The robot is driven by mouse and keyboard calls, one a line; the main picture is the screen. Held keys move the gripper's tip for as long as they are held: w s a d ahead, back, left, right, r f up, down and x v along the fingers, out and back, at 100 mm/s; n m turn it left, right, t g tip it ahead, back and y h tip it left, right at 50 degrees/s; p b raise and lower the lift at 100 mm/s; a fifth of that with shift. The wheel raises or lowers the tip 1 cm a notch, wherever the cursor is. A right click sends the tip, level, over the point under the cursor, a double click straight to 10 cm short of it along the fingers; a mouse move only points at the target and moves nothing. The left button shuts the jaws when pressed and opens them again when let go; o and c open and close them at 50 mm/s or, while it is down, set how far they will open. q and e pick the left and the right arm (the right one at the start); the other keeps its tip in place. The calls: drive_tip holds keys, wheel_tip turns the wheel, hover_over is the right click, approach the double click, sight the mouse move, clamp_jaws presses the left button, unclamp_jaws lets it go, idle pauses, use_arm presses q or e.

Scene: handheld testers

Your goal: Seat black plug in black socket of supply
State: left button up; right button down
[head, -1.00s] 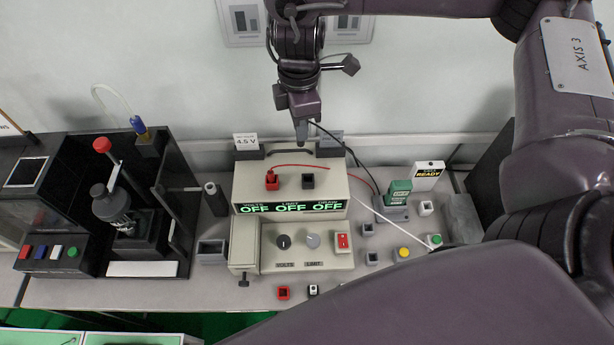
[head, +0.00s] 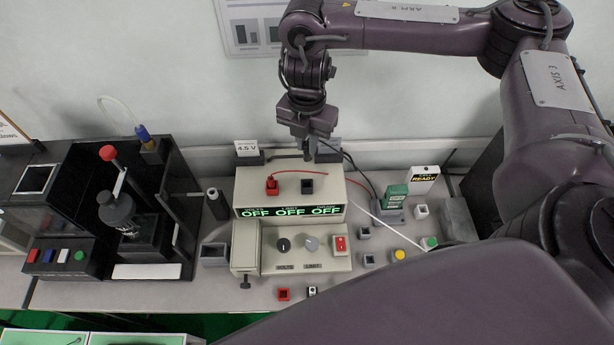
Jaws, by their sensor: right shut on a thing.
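The supply (head: 245,184) is a beige box at the centre of the bench. Its black socket (head: 307,187) is on the top face, right of the red plug (head: 271,186), which stands in the red socket with a red lead. My right gripper (head: 308,152) points down above the supply's back edge, behind and above the black socket. It is shut on the black plug, which is mostly hidden by the fingers; a black lead (head: 345,158) runs off to the right. The plug appears apart from the socket. My left gripper is not in view.
A sign reading 4.5 V (head: 247,147) stands behind the supply at left. A green device (head: 395,196) and READY sign (head: 424,173) stand right. A black rig (head: 125,225) with a red-knobbed lever is left. The supply's display reads OFF. My arm hides the lower right.

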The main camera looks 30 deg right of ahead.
wheel_tip(320, 180, down, 9)
drive_tip(key=shift+f+b, duration=0.2)
drive_tip(key=shift+b, duration=0.65)
drive_tip(key=shift+f+b, duration=0.5)
drive_tip(key=shift+f, duration=1.25)
drive_tip(key=shift+f, duration=0.1)
drive_tip(key=c, duration=1.4)
unclamp_jaws()
drive_tip(key=shift+r, duration=0.3)
wheel_tip(320, 180, up, 10)
drive_tip(key=shift+r+p, duration=0.25)
drive_tip(key=shift+p, duration=0.85)
drive_tip(key=shift+r, duration=0.6)
